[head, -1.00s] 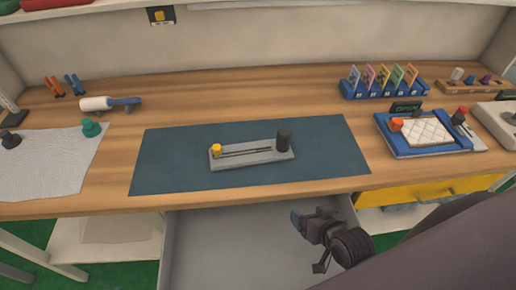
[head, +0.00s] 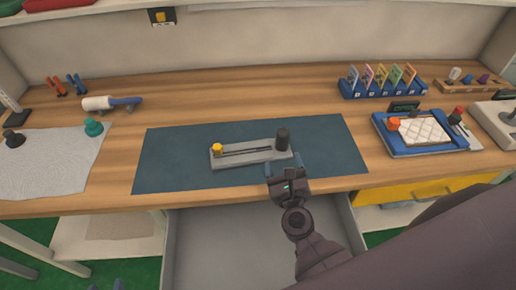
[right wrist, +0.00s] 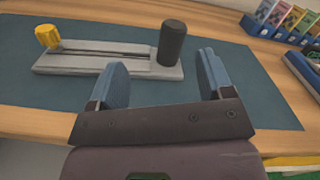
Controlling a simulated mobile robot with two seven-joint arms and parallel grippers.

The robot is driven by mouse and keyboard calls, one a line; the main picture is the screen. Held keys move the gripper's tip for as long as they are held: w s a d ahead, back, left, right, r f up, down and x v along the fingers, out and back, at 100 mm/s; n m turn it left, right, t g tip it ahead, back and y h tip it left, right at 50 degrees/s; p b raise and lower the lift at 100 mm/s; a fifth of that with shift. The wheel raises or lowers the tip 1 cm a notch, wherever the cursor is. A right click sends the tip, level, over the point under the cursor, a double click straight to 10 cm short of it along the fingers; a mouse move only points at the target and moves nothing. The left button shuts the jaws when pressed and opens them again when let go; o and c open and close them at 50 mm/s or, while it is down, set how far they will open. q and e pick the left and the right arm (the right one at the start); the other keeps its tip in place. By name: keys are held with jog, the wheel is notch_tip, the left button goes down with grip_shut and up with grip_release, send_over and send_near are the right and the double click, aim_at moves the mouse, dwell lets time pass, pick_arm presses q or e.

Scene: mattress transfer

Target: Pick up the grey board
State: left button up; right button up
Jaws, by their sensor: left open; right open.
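The grey board (head: 252,158) lies flat on the dark teal mat (head: 170,160), with a slot along it, a yellow knob at its left end and a black knob at its right. It also shows in the right wrist view (right wrist: 100,66). My right gripper (head: 284,168) is open and empty, just in front of the board's right end. In the right wrist view its blue fingers (right wrist: 162,72) point at the black knob's end, apart from the board. Only the fingertips of my left gripper (head: 106,285) show at the bottom edge, spread apart.
A blue tray (head: 382,138) with a white pad and a blue card rack (head: 360,92) are at right. A white cloth (head: 50,165) with knobs lies at left. An open grey drawer (head: 225,245) is below the table's front edge. The mat around the board is clear.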

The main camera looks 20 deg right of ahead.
aim_at(283, 142)
jog(key=m, duration=0.1)
jog(key=m+h, duration=0.1)
jog(key=m, duration=0.1)
jog(key=f+m+h, duration=0.1)
jog(key=shift+w+d+m+g, duration=0.15)
jog(key=shift+d+m+g, duration=0.15)
jog(key=shift+d+g, duration=0.1)
jog(key=shift+w+d+m, duration=0.1)
jog(key=shift+w+m, duration=0.05)
jog(key=shift+m, duration=0.25)
jog(key=p+x, duration=0.1)
jog(key=x, duration=0.4)
jog(key=shift+w+d+f, duration=0.1)
jog(key=shift+f, duration=0.05)
jog(key=shift+f+p+x, duration=0.1)
jog(key=shift+f+x, duration=0.1)
jog(key=shift+x, duration=0.7)
jog(key=shift+f+p+x, duration=0.15)
jog(key=shift+x, duration=0.7)
jog(key=shift+f+p+x, duration=0.1)
jog(key=shift+f+x, duration=0.1)
jog(key=shift+x, duration=0.7)
